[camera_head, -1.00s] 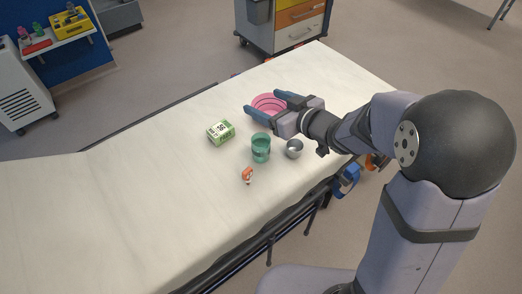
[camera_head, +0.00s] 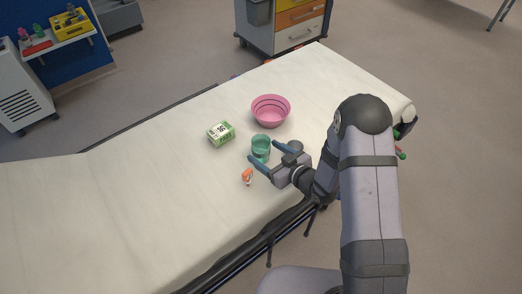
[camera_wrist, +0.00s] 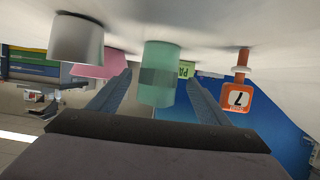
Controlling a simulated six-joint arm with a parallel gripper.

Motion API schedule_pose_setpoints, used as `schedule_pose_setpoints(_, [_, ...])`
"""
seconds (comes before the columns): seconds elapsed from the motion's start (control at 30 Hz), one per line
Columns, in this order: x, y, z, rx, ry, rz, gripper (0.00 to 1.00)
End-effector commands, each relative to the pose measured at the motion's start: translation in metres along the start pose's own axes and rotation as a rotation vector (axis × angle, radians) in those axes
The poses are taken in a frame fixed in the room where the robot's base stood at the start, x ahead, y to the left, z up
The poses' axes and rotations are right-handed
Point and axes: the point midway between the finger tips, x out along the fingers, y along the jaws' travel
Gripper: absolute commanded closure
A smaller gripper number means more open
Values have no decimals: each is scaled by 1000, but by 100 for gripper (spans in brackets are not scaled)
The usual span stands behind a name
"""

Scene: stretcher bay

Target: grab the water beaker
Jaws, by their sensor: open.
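The water beaker (camera_head: 261,144) is a translucent green cup standing upright on the white stretcher. My gripper (camera_head: 267,155) is open at its near right side, with its two blue fingers pointing toward it. In the wrist view the beaker (camera_wrist: 160,62) shows between the two open fingers (camera_wrist: 158,92), upside down in the picture. Whether the fingers touch it I cannot tell. The beaker's lower part is partly hidden by a finger in the head view.
A metal cup (camera_head: 296,146) stands just right of the beaker, partly behind my gripper. A pink bowl (camera_head: 271,111) is behind, a green box (camera_head: 221,133) to the left, and a small orange-and-white item (camera_head: 247,176) near the left finger. The stretcher's left part (camera_head: 100,200) is clear.

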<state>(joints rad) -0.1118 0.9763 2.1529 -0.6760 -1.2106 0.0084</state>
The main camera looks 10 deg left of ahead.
Motion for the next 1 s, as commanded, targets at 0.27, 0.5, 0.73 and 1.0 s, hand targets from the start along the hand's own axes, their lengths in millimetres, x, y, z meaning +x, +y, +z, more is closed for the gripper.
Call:
schedule_pose_setpoints(0.27, [12,0,-1,-3,2,-2,29])
schedule_pose_setpoints(0.5, [22,0,-1,0,0,0,29])
schedule_pose_setpoints(0.73, [37,0,-4,-2,2,-3,29])
schedule_pose_setpoints(1.0, [66,2,-4,-2,1,-2,29])
